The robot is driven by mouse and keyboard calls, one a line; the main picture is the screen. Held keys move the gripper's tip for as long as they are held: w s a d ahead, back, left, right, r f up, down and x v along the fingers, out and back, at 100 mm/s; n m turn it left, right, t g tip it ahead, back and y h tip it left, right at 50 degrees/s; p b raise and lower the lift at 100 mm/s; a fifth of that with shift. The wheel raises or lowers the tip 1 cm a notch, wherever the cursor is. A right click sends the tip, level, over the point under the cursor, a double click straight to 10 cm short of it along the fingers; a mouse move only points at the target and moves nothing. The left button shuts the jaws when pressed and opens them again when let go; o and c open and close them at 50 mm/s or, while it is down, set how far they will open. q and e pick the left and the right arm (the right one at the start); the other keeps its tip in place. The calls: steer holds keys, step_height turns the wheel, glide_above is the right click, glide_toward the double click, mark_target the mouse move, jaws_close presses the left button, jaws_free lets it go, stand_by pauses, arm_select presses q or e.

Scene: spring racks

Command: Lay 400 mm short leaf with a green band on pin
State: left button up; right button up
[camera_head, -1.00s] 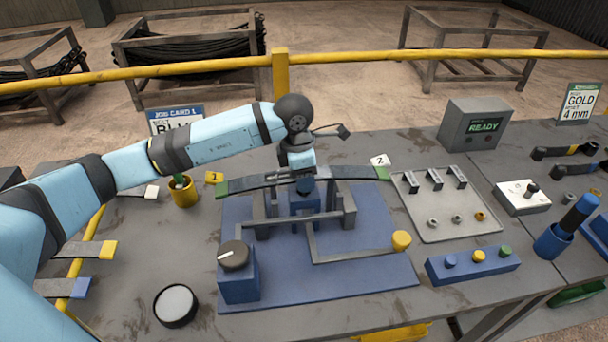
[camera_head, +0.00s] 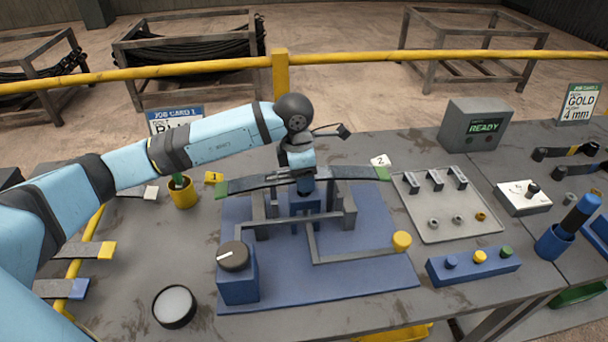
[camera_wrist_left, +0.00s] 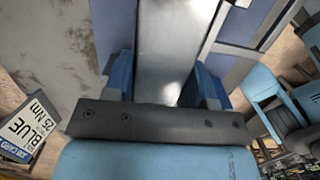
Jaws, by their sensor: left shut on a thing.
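The green-banded leaf (camera_head: 345,172) is a long, slightly curved grey strip with green ends. It lies crosswise over the blue fixture (camera_head: 370,255), above its grey uprights. My left gripper (camera_head: 306,186) is shut on the leaf near its middle, from above. In the left wrist view the leaf (camera_wrist_left: 172,50) runs between my two blue fingers (camera_wrist_left: 160,85). The pin is hidden or cannot be told apart under the leaf and gripper. My right gripper is not in view.
A black knob (camera_head: 233,255) stands at the fixture's front left and a yellow knob (camera_head: 401,240) at its right. A yellow cup (camera_head: 183,195) and a round dish (camera_head: 174,305) stand left. A grey tray (camera_head: 455,228) and a blue button box (camera_head: 472,265) lie right.

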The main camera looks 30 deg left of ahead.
arm_select(q)
steer(key=shift+f+b, duration=1.4)
steer(key=shift+f, duration=0.15)
steer(key=o, duration=1.1)
steer(key=shift+r, duration=0.1)
steer(key=o, duration=0.3)
steer(key=shift+f, duration=0.2)
steer(key=shift+o, duration=0.2)
steer(key=shift+r, duration=0.1)
steer(key=shift+r+p, duration=1.6)
steer(key=shift+r, duration=1.9)
steer(key=shift+s+f, duration=0.1)
steer(key=shift+s, duration=0.05)
